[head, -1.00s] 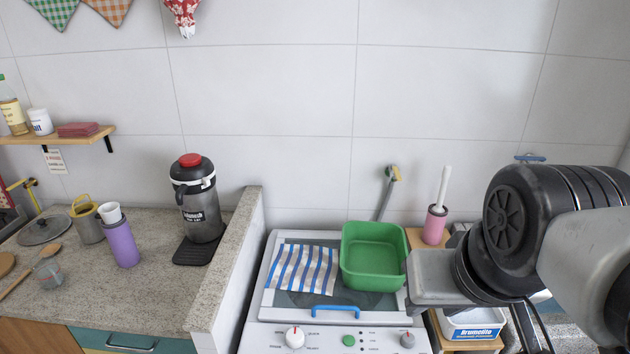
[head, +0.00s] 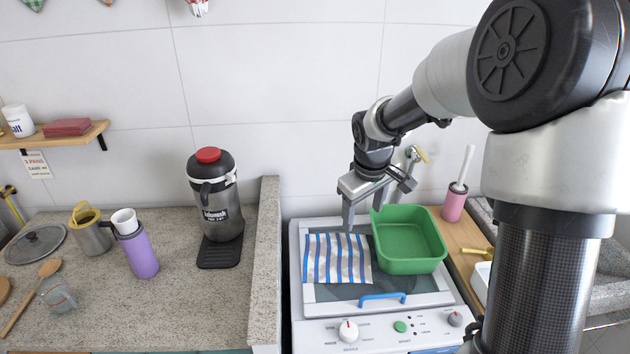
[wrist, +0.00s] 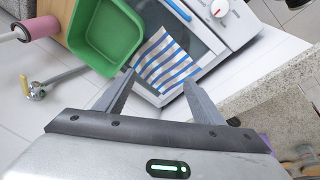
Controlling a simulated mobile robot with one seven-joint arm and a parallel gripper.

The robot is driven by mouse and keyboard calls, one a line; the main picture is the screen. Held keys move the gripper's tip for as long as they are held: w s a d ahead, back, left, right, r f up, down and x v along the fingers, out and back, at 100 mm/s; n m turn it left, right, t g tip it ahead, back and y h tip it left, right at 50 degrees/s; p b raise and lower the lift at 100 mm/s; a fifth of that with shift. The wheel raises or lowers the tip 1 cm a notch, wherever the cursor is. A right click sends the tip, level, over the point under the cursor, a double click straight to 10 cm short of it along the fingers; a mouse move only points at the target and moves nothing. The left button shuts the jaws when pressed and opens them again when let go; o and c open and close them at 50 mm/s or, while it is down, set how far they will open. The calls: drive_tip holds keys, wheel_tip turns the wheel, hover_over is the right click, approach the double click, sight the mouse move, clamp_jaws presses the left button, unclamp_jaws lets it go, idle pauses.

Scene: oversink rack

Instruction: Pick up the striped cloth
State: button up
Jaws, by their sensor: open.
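The striped cloth (head: 334,259), white with blue and tan stripes, lies flat on the lid of the white washing machine (head: 432,298). It also shows in the wrist view (wrist: 164,60), beyond the fingertips. My gripper (head: 362,214) is open and empty, above the back edge of the machine, just behind the cloth. In the wrist view my gripper (wrist: 158,82) has its two fingers spread apart, with the cloth between and past their tips. The fingers look apart from the cloth.
A green basin (head: 410,262) stands on the lid right beside the cloth. A low granite-topped wall (head: 265,250) rises left of the machine. A blue lid handle (head: 382,299) is in front. A wall tap (head: 414,155) is behind my gripper.

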sight(337, 256)
drive_tip(key=w+f+y+b, duration=0.1)
drive_tip(key=w+f, duration=0.3)
drive_tip(key=f, duration=0.4)
drive_tip(key=w+a+f+n+y+b, duration=0.1)
drive_tip(key=w+f+b, duration=0.2)
drive_tip(key=f, duration=0.6)
drive_tip(key=w+a+f+y+b, duration=0.1)
drive_tip(key=w+f, duration=0.4)
drive_tip(key=f, duration=0.3)
drive_tip(key=shift+w+a+f+b, duration=0.1)
drive_tip(key=shift+w+f+b, duration=0.2)
drive_tip(key=shift+b, duration=0.1)
drive_tip(key=shift+c, duration=0.5)
clamp_jaws()
wheel_tip(337, 256, up, 12)
drive_tip(key=p, duration=0.5)
drive_tip(key=shift+p, duration=0.4)
